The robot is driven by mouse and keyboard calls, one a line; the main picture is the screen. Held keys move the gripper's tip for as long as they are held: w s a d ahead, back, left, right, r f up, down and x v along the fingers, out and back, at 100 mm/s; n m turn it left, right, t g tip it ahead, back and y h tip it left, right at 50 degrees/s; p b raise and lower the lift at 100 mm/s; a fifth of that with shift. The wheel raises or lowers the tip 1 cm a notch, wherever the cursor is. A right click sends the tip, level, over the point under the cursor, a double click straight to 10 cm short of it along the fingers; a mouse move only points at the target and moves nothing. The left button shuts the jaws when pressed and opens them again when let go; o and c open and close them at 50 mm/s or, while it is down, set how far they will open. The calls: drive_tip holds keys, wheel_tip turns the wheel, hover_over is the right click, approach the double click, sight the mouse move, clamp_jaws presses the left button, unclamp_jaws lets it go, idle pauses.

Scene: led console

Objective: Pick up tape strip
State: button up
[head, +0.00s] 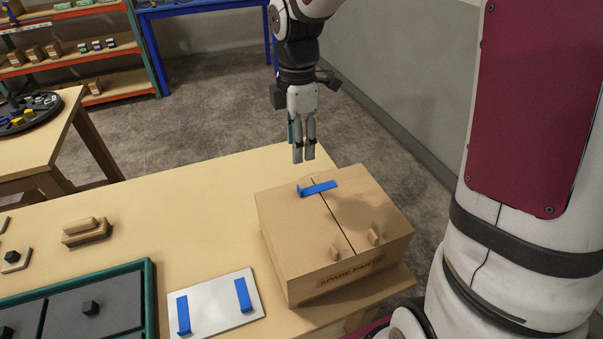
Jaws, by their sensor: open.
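A blue tape strip (319,188) lies across the seam on top of a cardboard box (385,212), near its far edge. Two more blue tape strips stand on a white plate on the table: the left one (183,313) and the right one (243,295). My gripper (304,160) points down, open and empty, above the far edge of the box, apart from the strip there. In this view its fingers look close together.
The white plate (215,302) lies left of the box on the wooden table (190,215). A green-edged tray (150,290) and wooden blocks (86,232) are further left. The table between blocks and box is clear.

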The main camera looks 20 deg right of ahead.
hover_over(299, 187)
wheel_tip(299, 187, down, 8)
drive_tip(key=shift+r, duration=0.25)
drive_tip(key=shift+s+d+f, duration=0.15)
drive_tip(key=shift+f, duration=2.5)
drive_tip(key=shift+c, duration=0.5)
drive_tip(key=c, duration=0.7)
